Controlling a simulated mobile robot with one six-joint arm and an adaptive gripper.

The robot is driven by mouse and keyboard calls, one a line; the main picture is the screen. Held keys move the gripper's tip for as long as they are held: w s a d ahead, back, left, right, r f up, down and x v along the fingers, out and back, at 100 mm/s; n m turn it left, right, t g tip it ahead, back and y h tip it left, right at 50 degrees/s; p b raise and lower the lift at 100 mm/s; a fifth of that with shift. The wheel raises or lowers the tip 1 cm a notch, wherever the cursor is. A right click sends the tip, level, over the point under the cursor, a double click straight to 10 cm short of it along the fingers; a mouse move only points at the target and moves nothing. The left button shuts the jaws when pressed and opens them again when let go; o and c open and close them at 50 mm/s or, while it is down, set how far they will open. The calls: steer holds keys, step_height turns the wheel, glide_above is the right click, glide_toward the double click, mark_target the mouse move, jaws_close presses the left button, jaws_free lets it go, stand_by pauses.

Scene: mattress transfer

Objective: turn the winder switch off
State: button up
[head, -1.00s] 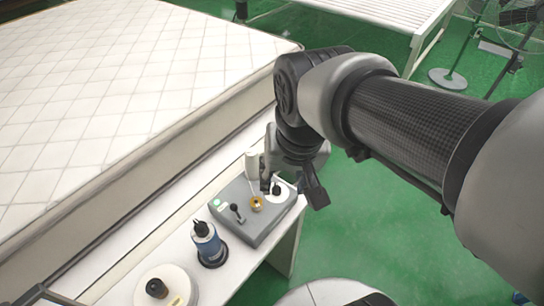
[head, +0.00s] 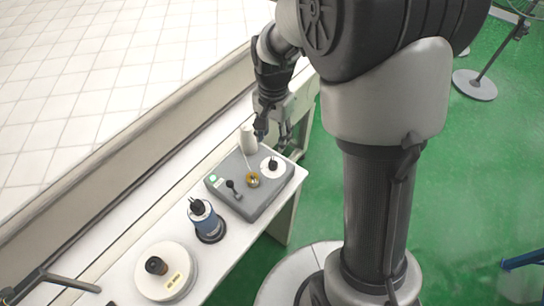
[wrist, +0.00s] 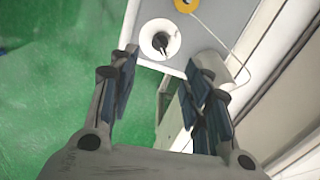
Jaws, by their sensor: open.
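The grey control box (head: 225,188) sits on the white bench. On its top are a white disc with a black knob (head: 272,164), a yellow round piece (head: 253,179) and a small black lever (head: 232,187). Which of these is the winder switch I cannot tell by label. My gripper (head: 273,133) is open and empty at the box's far edge, beyond the knob. In the wrist view the black knob (wrist: 161,42) on its white disc lies ahead of my open fingers (wrist: 163,68), apart from them. The yellow piece (wrist: 187,4) is cut off at the top.
A white cylinder (head: 248,138) stands at the box's back edge, close to my gripper. The mattress (head: 90,80) is at left.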

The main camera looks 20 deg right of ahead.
mark_target(273, 161)
step_height(273, 161, down, 13)
steer(key=b, duration=0.3)
steer(key=shift+r, duration=0.2)
steer(key=shift+c, duration=0.5)
jaws_close()
